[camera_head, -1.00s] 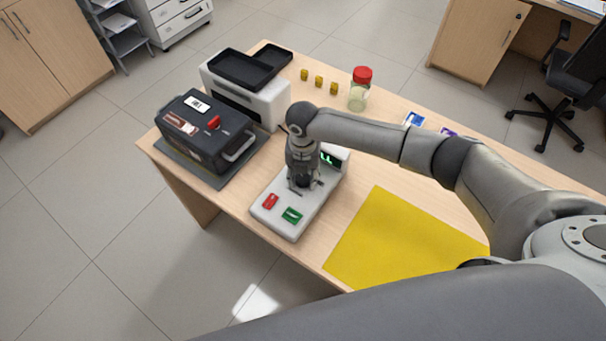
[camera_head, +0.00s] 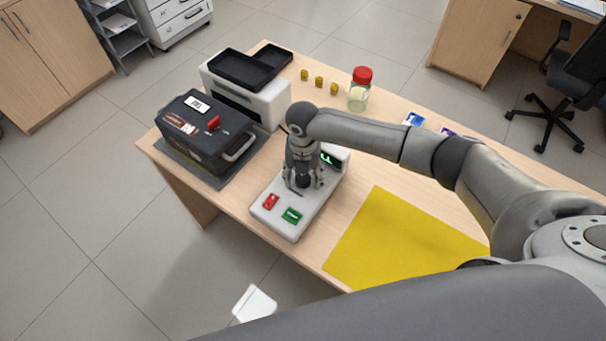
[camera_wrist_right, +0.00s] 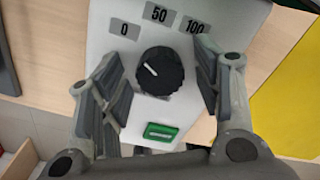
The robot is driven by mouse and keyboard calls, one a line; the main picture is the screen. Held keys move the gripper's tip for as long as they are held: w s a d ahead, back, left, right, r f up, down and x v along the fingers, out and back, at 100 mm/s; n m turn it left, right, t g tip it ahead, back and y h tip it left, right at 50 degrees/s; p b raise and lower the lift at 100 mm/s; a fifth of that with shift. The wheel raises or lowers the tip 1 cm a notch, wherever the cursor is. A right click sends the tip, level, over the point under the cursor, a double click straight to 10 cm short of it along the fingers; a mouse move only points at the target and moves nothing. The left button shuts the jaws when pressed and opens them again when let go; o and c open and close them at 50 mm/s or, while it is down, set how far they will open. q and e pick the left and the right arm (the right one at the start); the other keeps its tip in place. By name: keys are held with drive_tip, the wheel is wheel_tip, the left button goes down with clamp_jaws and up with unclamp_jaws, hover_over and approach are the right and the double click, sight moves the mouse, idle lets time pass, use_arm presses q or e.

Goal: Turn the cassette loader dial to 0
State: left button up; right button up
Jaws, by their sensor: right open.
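The cassette loader (camera_head: 272,228) is a pale grey unit on the counter with a red button (camera_head: 270,201), a green button (camera_head: 291,215) and a green-lit display (camera_head: 328,158). Its round black dial (camera_wrist_right: 164,76) shows in the right wrist view below the labels 0 (camera_wrist_right: 125,28), 50 (camera_wrist_right: 160,13) and 100 (camera_wrist_right: 194,26). The dial's white mark points up-left, roughly towards 0. My right gripper (camera_head: 303,186) is over the loader, also in the wrist view (camera_wrist_right: 162,95), open with one finger on each side of the dial, apart from it. My left gripper is not in view.
A dark cassette box (camera_head: 205,135) with a red latch stands left on a grey mat. A white machine with black trays (camera_head: 243,70) is behind it. A red-lidded jar (camera_head: 360,90) and several yellow pieces stand farther back. A flat yellow mat (camera_head: 405,240) lies to the right.

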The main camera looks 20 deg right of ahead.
sight(303, 178)
drive_tip(key=shift+r, duration=0.15)
wheel_tip(303, 178, up, 12)
idle(0.4)
drive_tip(key=shift+f, duration=0.25)
